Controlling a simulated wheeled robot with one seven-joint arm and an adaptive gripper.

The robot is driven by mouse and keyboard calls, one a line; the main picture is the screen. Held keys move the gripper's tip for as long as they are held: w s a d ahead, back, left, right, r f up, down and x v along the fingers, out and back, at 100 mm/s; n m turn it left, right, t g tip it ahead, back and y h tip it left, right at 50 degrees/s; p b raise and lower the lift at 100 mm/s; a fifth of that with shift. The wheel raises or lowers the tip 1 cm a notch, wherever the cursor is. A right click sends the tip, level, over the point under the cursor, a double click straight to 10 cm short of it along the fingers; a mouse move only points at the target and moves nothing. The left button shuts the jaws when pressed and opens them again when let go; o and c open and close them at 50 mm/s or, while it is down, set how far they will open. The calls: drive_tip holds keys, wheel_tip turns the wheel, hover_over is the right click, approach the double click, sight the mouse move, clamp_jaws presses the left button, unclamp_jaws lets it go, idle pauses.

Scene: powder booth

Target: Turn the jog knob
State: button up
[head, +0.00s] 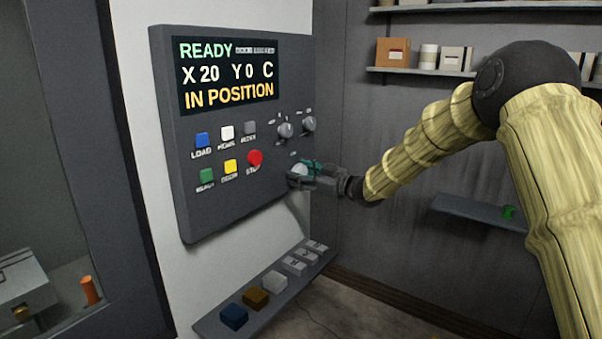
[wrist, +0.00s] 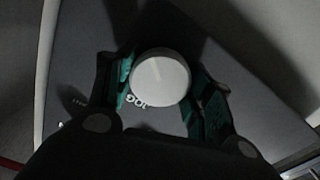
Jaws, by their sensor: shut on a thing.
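The jog knob (wrist: 160,78) is a round, pale disc with a faint line on its face. In the wrist view it sits between the two green-padded fingers of my gripper (wrist: 162,92), with the letters "JOG" below it. In the head view the knob (head: 299,171) shows at the lower right of the grey control panel (head: 225,205), partly covered by my gripper (head: 303,173). My gripper reaches in from the right and is shut on the knob. The panel's screen (head: 229,74) reads READY, X 20, Y 0, C and IN POSITION.
Two smaller knobs (head: 285,130) (head: 308,124) sit above my gripper. A red button (head: 254,159) is close on its left, among several coloured buttons. A narrow shelf (head: 215,322) with coloured blocks runs below the panel. Wall shelves (head: 430,70) hold boxes and jars at the back.

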drive_tip(key=shift+d+r, duration=0.1)
drive_tip(key=o, duration=1)
drive_tip(key=shift+o, duration=0.2)
drive_tip(key=v, duration=1.2)
drive_tip(key=shift+w, duration=0.1)
